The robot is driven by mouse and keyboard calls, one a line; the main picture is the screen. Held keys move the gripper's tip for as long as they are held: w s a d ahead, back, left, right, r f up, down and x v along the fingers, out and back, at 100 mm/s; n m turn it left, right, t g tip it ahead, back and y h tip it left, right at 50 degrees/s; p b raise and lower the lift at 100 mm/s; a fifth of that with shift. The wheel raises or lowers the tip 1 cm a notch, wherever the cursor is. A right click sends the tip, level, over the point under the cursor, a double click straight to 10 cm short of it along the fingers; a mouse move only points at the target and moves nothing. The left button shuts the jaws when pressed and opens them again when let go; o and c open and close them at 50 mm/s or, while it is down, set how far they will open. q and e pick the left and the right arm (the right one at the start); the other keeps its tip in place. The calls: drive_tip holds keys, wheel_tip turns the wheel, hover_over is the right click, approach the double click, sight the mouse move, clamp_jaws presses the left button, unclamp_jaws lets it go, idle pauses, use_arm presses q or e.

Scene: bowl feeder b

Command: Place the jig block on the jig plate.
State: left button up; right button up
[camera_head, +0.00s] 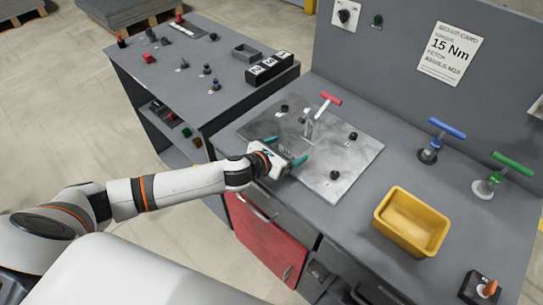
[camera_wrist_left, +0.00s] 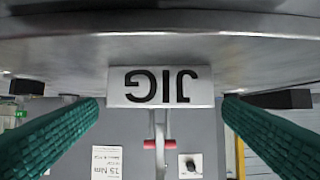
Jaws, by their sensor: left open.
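The jig plate (camera_head: 345,165) is a mottled grey metal sheet on the workbench, with several black knobs on it. The jig block (camera_wrist_left: 161,87) is a light block marked JIG, upside down in the left wrist view. It appears to rest on the plate's grey surface, which fills the top of that view (camera_wrist_left: 250,50). My left gripper (camera_head: 286,151) is at the plate's near left edge. Its green fingers are open, one on each side of the block, with a narrow gap showing at both sides (camera_wrist_left: 162,115). In the head view the gripper largely hides the block. My right gripper is not in view.
Blue (camera_head: 447,128) and green (camera_head: 511,163) T-handle tools and a yellow bin (camera_head: 412,222) stand to the right. A side table (camera_head: 178,82) with small parts stands at left. Bench before the bin is clear.

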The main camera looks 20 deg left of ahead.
use_arm(q)
drive_tip(key=b+v, duration=0.1)
drive_tip(key=v, duration=0.8)
drive_tip(key=shift+s+a, duration=0.1)
drive_tip(key=shift+s, duration=0.05)
